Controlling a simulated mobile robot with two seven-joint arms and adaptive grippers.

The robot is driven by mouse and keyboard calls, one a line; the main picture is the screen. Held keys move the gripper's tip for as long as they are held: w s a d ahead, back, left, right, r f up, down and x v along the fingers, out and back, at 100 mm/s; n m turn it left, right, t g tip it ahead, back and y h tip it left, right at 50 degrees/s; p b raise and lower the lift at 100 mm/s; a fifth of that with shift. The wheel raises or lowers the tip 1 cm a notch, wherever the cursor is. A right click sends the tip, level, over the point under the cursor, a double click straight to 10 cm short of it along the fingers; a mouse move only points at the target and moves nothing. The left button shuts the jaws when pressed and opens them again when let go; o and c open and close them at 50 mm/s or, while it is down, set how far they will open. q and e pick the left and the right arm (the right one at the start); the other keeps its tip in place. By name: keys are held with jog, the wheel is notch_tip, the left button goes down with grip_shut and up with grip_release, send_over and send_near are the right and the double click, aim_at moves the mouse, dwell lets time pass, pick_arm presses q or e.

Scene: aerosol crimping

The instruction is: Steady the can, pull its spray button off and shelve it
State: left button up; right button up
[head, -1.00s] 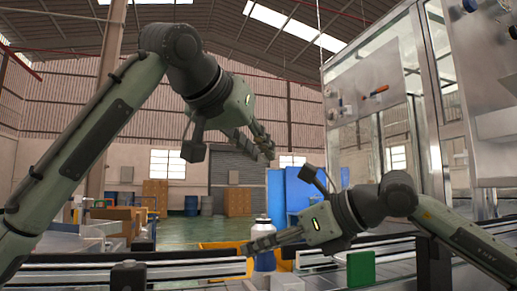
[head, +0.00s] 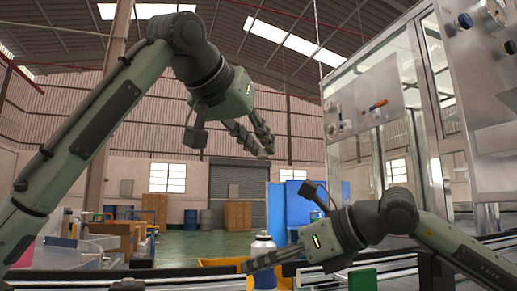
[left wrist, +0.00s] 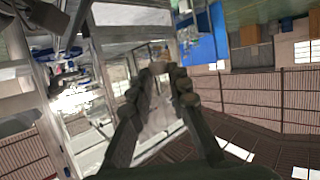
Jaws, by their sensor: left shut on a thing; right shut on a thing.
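The can (head: 264,241) stands low in the middle of the head view, with a white shoulder, a small metal top and a blue lower body. No button shows on its top. My right gripper (head: 252,264) reaches in from the right and is shut around the can's body, which it partly hides. The can looks upright. My left gripper (head: 268,144) is raised well above the can, its fingers closed together.
A steel machine with glass panels (head: 405,120) stands at the right. A green block (head: 362,279) sits by the rail at lower right. The air around my left gripper is free.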

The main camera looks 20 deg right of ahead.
dwell(0.3)
jog(key=o, duration=1.3)
jog(key=shift+s, duration=0.1)
jog(key=shift+v, duration=5.95)
